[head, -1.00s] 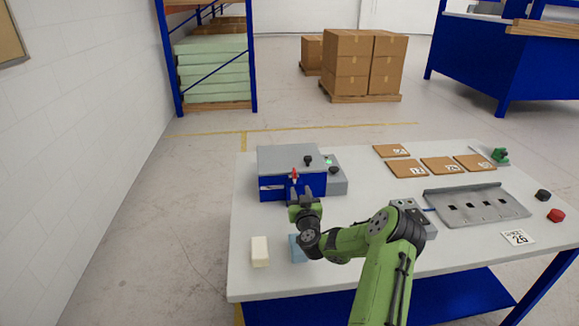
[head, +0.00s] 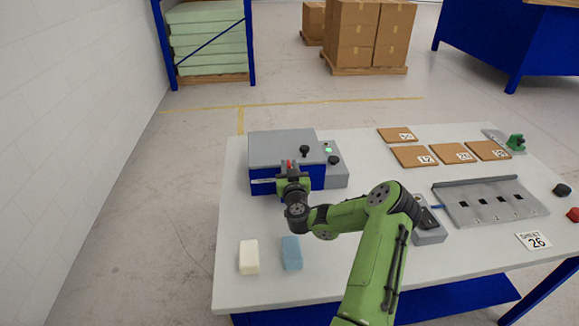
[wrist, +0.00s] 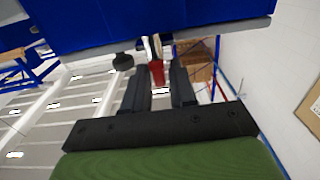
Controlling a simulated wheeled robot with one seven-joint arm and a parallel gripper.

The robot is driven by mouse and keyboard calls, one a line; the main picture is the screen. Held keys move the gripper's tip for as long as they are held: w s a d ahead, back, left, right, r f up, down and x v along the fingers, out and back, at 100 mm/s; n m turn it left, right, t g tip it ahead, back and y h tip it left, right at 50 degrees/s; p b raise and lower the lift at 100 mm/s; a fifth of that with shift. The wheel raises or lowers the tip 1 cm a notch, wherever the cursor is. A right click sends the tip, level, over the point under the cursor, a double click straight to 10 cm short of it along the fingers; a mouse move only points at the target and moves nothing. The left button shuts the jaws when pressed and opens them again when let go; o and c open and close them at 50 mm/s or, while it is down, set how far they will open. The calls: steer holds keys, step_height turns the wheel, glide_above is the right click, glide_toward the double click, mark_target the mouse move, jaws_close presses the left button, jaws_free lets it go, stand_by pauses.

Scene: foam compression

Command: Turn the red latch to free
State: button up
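The red latch (head: 289,163) is on the front of the blue and grey machine (head: 282,147) at the table's back left. My gripper (head: 290,170) is right at it and hides its lower part in the head view. In the wrist view the red latch (wrist: 157,72) sits between my two dark fingertips (wrist: 159,78), pointing along them. The fingers are apart, with a narrow gap visible on each side of the latch. I see no clear grip on it.
A black knob (head: 304,150) and a green light (head: 328,149) are on the machine. A cream block (head: 249,257) and a blue block (head: 291,253) lie in front. Numbered brown boards (head: 450,152) and a grey metal tray (head: 490,204) lie to the right.

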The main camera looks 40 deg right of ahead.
jaws_close()
